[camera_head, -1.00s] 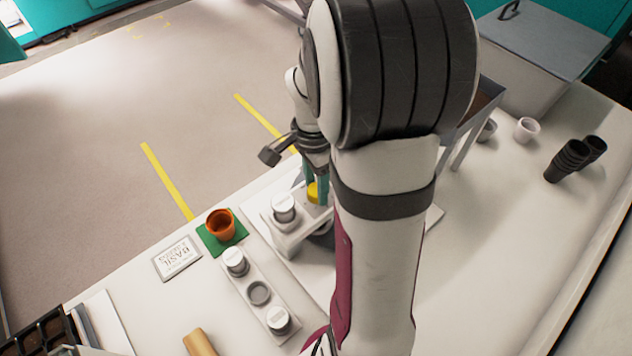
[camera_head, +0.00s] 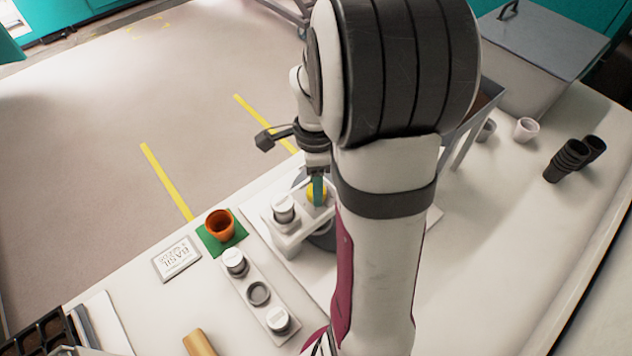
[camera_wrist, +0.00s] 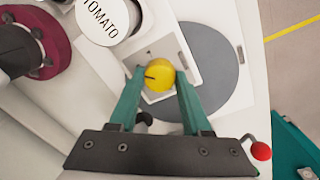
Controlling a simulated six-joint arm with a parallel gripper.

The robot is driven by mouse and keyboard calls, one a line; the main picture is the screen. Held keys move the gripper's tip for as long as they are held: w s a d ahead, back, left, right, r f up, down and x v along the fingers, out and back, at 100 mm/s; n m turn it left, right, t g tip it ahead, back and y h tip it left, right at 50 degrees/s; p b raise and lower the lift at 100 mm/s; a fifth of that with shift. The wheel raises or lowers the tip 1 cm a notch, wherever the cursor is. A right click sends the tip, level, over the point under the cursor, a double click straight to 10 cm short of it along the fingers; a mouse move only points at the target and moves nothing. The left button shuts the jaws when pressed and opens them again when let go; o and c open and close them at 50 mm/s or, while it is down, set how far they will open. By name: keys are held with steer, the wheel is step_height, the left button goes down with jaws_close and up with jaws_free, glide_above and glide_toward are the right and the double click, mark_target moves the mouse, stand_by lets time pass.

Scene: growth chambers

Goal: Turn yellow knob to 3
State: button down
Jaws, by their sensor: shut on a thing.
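The yellow knob (camera_wrist: 159,75) sits on a light plate in front of a grey disc in the wrist view, with a dark pointer line on its left side. It also shows in the head view (camera_head: 311,192), partly covered by a finger. My gripper (camera_wrist: 160,82) has its two teal fingers closed on the knob's sides, one on each side. In the head view my gripper (camera_head: 317,188) comes down on the knob from above. Any numbers around the knob cannot be read.
A jar marked TOMATO (camera_wrist: 108,18) stands close beside the knob. A lever with a red ball (camera_wrist: 261,151) is at lower right. In the head view, an orange pot (camera_head: 220,225) stands on a green mat, near a BASIL sign (camera_head: 177,259) and a jar rack (camera_head: 246,284).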

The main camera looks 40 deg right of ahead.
steer(key=shift+c, duration=1.8)
jaws_free()
step_height(320, 180, up, 16)
steer(key=shift+w+d, duration=0.25)
steer(key=shift+w, duration=0.15)
steer(key=shift+f, duration=0.15)
steer(key=s+a+f+n, duration=0.4)
steer(key=s+a+n, duration=0.3)
steer(key=a+n, duration=0.2)
steer(key=s+a+f+n+y, duration=0.1)
steer(key=s+a+f+n, duration=0.3)
steer(key=s+a+n, duration=0.3)
steer(key=a+n, duration=0.3)
steer(key=a, duration=0.1)
steer(key=shift+s, duration=0.35)
